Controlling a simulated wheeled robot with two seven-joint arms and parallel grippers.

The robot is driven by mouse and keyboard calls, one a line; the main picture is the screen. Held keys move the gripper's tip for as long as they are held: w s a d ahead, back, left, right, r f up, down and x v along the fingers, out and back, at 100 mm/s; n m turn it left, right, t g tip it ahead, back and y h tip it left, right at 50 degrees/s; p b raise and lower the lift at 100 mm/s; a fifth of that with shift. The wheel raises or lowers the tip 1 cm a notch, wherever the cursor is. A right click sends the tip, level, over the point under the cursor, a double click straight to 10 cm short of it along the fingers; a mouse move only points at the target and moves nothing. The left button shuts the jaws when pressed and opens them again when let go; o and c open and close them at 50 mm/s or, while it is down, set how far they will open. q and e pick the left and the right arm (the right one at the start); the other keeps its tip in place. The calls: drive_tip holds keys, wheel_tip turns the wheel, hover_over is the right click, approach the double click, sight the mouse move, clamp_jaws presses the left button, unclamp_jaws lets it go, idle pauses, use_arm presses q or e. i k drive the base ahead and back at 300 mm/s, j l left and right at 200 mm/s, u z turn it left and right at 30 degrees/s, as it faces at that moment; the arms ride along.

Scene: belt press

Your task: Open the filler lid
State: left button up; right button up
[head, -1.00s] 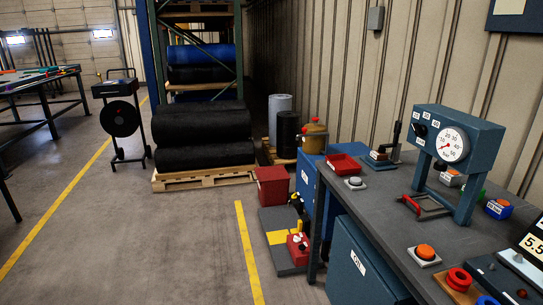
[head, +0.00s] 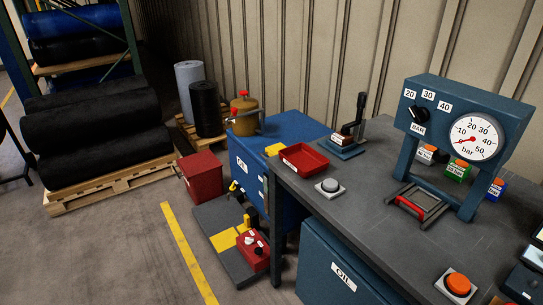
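A blue cabinet-like unit (head: 288,131) stands behind the left end of the workbench. A small yellow piece (head: 275,149) lies on its top near the front edge; I cannot tell whether this is the filler lid or whether it is open. A brass-coloured can (head: 244,118) with red parts on top stands at the unit's far left. A blue cabinet door marked OIL (head: 343,275) is below the bench. Neither of my grippers shows in the head view.
The grey workbench (head: 370,190) carries a red tray (head: 304,159), a grey button (head: 328,187), a lever device (head: 348,139) and a blue gauge press (head: 450,110). A red bin (head: 200,178) and a red control box (head: 252,249) stand on the left. The floor at lower left is clear.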

sight(273, 150)
drive_tip(key=j+z, duration=0.2)
drive_tip(key=j, duration=0.45)
drive_tip(key=j+z, duration=0.2)
drive_tip(key=j, duration=0.45)
drive_tip(key=i+j+z, duration=0.15)
drive_tip(key=i, duration=0.15)
drive_tip(key=i+j+z, duration=0.15)
drive_tip(key=i+j, duration=0.05)
drive_tip(key=i, duration=0.1)
